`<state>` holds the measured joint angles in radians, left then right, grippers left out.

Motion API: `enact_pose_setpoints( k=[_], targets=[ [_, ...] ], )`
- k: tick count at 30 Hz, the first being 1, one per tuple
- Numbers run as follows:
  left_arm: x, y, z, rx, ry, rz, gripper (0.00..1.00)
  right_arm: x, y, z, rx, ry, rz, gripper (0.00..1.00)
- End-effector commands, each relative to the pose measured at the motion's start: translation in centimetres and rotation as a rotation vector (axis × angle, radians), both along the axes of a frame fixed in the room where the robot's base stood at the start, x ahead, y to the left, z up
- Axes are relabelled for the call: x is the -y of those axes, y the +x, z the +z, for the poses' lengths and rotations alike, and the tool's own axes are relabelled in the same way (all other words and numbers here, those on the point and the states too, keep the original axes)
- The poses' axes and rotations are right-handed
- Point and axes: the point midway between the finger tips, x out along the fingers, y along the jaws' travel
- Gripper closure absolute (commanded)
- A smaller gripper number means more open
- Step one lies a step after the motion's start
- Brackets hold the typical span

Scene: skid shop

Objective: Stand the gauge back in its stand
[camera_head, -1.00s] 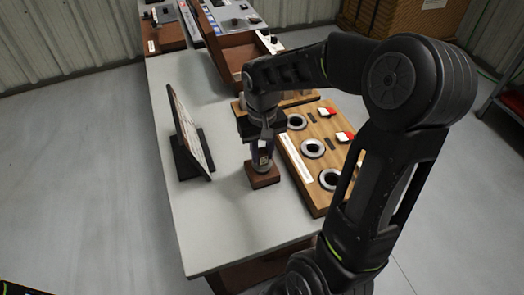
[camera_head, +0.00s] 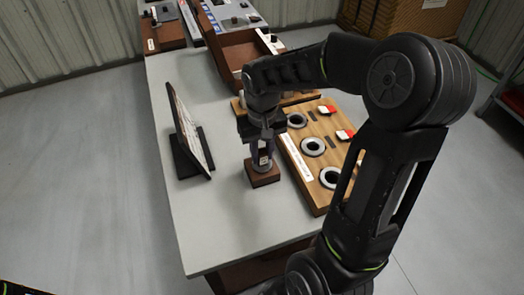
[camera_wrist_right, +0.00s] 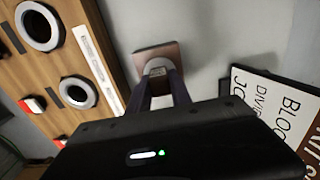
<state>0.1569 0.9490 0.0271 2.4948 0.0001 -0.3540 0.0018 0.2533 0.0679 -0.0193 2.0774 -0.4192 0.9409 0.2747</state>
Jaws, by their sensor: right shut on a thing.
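The stand (camera_head: 263,179) is a small reddish-brown block on the grey table, left of the wooden board. It also shows in the right wrist view (camera_wrist_right: 144,52). My right gripper (camera_head: 261,157) points down just above the stand and is shut on the gauge (camera_wrist_right: 160,70). Only a grey and pale piece of the gauge shows between the fingers. Its lower end is over or at the stand's top; I cannot tell whether it is seated, as the fingers hide much of it. My left gripper is not in view.
A wooden board (camera_head: 313,201) with several ringed holes and red-white tags lies right of the stand. A tilted sign (camera_head: 190,130) stands to the left. An open brown box (camera_head: 232,62) is farther back. The table (camera_head: 220,235) is clear in front.

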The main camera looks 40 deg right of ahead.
Motion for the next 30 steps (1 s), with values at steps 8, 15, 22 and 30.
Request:
enact_pose_setpoints(
  k=[8,15,22,30],
  targets=[
    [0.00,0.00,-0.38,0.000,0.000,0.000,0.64,0.00,0.03,-0.44,0.001,0.000,0.000,1.00],
    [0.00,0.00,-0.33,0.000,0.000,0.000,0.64,0.00,0.02,-0.41,0.001,0.000,0.000,0.58],
    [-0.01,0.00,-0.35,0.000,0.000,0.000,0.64,0.00,0.00,-0.43,0.000,0.000,0.000,0.49],
    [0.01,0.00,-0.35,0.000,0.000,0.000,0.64,-0.01,-0.03,-0.48,-0.001,0.000,0.000,0.32]
  ],
)
